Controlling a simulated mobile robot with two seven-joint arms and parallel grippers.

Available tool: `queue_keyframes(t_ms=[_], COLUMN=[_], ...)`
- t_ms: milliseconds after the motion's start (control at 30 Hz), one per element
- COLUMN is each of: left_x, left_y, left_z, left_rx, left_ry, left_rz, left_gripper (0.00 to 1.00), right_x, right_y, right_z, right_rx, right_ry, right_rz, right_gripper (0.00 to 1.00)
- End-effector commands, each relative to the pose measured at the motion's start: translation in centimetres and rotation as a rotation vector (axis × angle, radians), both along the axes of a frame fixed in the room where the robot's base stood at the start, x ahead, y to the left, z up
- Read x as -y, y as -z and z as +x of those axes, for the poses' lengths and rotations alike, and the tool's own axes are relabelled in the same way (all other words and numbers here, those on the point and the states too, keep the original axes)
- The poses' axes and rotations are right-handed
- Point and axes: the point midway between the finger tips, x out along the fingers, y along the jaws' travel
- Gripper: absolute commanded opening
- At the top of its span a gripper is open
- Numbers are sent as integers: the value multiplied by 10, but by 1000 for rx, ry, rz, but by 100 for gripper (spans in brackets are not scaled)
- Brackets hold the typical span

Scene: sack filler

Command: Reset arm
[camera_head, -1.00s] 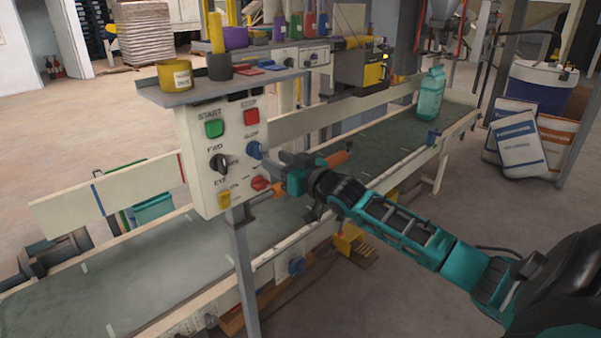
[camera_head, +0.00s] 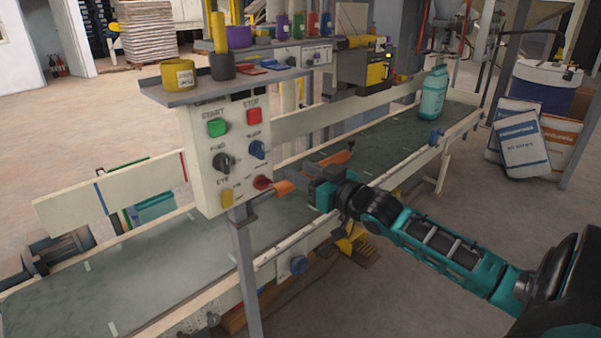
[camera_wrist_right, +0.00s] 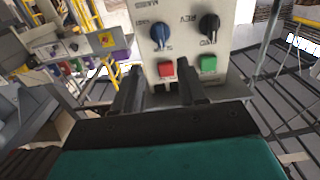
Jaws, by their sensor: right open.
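My right gripper (camera_head: 312,172) is open and empty in the head view, a little to the right of the control panel's lower part and above the conveyor. Its fingers show apart in the right wrist view (camera_wrist_right: 162,92). The control panel (camera_head: 203,160) carries a green START button (camera_head: 217,128), a red STOP button (camera_head: 254,115), a black knob (camera_head: 221,162), a blue knob (camera_head: 256,149), a red knob (camera_head: 263,182) and a yellow switch (camera_head: 227,198). In the right wrist view, the panel (camera_wrist_right: 188,60) appears upside down beyond the fingers. My left gripper is not in view.
The conveyor belt (camera_head: 130,268) runs from lower left to upper right. A shelf (camera_head: 222,88) above the panel holds a yellow tin (camera_head: 178,75). White sacks (camera_head: 521,143) lean at the right.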

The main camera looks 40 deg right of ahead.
Motion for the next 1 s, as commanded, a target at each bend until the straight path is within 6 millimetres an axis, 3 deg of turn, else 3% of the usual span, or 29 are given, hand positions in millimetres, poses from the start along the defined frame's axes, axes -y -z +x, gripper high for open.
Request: queue_keyframes(t_ms=[267, 367, 467, 567, 700, 833, 1000], left_x=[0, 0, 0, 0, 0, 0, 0], left_y=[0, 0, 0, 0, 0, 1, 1], left_z=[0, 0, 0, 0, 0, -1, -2], left_rx=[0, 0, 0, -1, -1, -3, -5], left_ry=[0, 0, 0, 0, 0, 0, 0], left_rz=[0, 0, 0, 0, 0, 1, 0], left_gripper=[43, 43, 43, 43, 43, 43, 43], right_x=[-1, -7, -26, -58, -116, -170, -218], right_y=[2, 17, 57, 114, 189, 234, 262], right_z=[0, -4, -18, -44, -96, -145, -188], right_rx=[-2, -28, -96, -199, -353, -472, -569], right_ry=[0, -2, -4, -16, -44, -76, -109], right_rz=[1, 1, -5, -18, -42, -63, -83], right_gripper=[42, 42, 42, 42, 42, 42, 42])
